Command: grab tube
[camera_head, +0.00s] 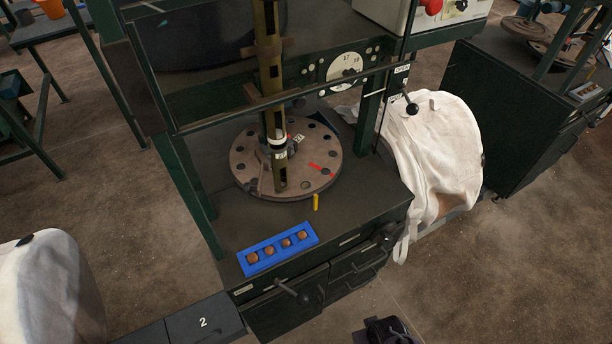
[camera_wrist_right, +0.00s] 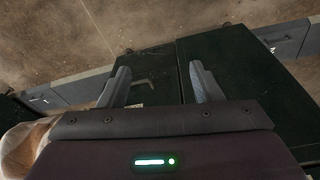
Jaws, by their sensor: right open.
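A tall olive-brown tube (camera_head: 269,75) with slots along it stands upright in the green machine frame. Its lower end is over a round rusty flange plate (camera_head: 243,172) with holes, and a white band with a label is near that end. My right gripper (camera_wrist_right: 160,86) shows in the right wrist view with its two grey fingers wide apart and nothing between them. Dark green cabinet surfaces and floor lie beyond the fingers. The tube is not seen in the right wrist view. My left gripper is not in view.
A blue tray (camera_head: 243,263) with several round brown pieces lies on the machine's front ledge. A yellow peg (camera_head: 316,202) is by the plate. A white bulk bag (camera_head: 440,150) is right of the machine. Frame posts and crossbars flank the tube. Brown floor (camera_head: 520,270) is open at right.

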